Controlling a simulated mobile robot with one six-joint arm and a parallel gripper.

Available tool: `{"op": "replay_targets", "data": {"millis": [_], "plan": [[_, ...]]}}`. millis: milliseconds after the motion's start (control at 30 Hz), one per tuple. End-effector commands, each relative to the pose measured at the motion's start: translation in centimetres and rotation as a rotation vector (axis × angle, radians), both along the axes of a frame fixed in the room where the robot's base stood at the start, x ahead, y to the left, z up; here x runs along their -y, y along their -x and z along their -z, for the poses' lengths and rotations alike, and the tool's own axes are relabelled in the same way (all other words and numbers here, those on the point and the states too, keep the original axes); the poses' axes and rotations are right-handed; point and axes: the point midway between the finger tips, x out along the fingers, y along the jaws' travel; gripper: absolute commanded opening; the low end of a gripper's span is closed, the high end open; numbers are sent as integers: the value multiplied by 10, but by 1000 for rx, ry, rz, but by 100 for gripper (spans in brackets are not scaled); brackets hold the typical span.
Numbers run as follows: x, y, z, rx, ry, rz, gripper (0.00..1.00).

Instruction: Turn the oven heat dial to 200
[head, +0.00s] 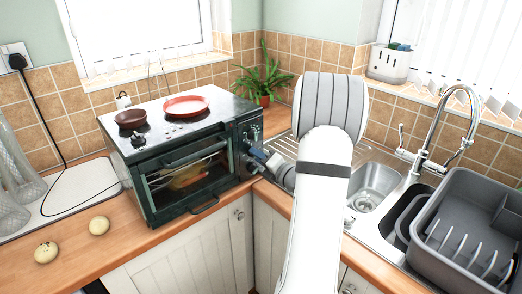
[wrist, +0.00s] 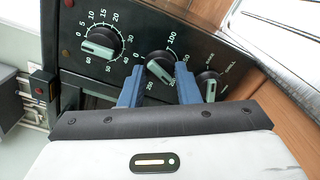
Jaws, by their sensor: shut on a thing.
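The oven (head: 152,132) is a dark green countertop unit with a glass door. Its control panel on the right side fills the upper wrist view (wrist: 65,32). The heat dial (wrist: 160,66) is the middle one of three black dials, with a pale grip bar slanting down to the right. "100" shows above it; other numbers are partly covered by my fingers, so its exact setting cannot be read. My gripper (wrist: 160,72) has its blue fingers on either side of this dial, shut on it. In the head view my gripper (head: 261,158) meets the panel.
A timer dial (wrist: 101,43) is left of the heat dial, and another dial (wrist: 208,86) is close on the right. Two pans, one red (head: 186,106), sit on the oven. The sink (head: 372,188) and a grey dish rack (head: 470,225) are to the right.

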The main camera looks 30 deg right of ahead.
Motion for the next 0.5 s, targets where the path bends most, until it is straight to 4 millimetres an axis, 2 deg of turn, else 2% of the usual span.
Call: {"op": "replay_targets", "data": {"millis": [200,500], "plan": [[0,0,0,-13,-81,1,6],[1,0,0,-16,-113,1,6]]}}
